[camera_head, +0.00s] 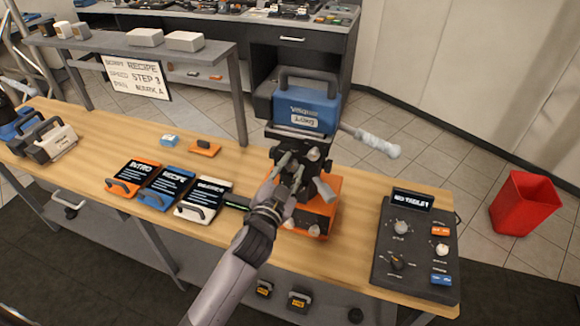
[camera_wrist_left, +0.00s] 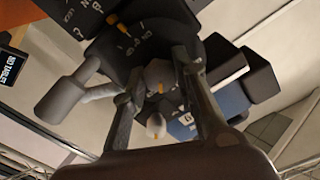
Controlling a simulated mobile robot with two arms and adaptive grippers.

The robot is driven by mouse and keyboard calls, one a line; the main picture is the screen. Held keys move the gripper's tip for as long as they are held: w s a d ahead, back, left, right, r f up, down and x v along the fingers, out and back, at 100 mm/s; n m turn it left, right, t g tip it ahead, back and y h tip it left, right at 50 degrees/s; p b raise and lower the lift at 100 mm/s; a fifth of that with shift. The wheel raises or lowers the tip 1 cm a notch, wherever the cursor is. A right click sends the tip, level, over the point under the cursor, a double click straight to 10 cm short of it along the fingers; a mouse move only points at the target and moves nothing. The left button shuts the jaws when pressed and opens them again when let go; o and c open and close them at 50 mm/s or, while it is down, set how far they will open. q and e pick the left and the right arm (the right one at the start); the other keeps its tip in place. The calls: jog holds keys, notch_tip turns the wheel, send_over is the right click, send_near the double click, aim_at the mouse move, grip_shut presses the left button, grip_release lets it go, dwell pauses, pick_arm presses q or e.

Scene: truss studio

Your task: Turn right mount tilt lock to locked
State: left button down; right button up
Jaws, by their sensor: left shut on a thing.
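The camera mount (camera_head: 297,160) stands on an orange base (camera_head: 318,208) on the wooden table, with a blue handled device (camera_head: 303,105) on top. It carries several pale grey knobs and a pale handle reaching right. My left gripper (camera_head: 281,175) is at the mount's near left side. In the left wrist view, its fingers (camera_wrist_left: 158,80) are shut on a grey knob (camera_wrist_left: 160,73) with an orange mark. A lighter knob (camera_wrist_left: 155,126) with an orange mark shows just below, apart from the fingers. Small white lettering on the dark mount is only partly readable. My right gripper is out of view.
A control panel (camera_head: 414,248) reading "NO TABLET" lies right of the mount. INTRO (camera_head: 133,176), RECIPE (camera_head: 165,187) and a third card (camera_head: 203,200) lie left of it. A red bin (camera_head: 524,203) stands on the floor at right.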

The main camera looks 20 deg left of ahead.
pick_arm(q)
jog(key=shift+r+m, duration=0.1)
jog(key=shift+m, duration=0.9)
jog(key=c, duration=1.3)
grip_release()
jog(key=shift+s, duration=0.25)
jog(key=s, duration=1.1)
jog(key=shift+s+a, duration=0.2)
jog(key=shift+s, duration=0.05)
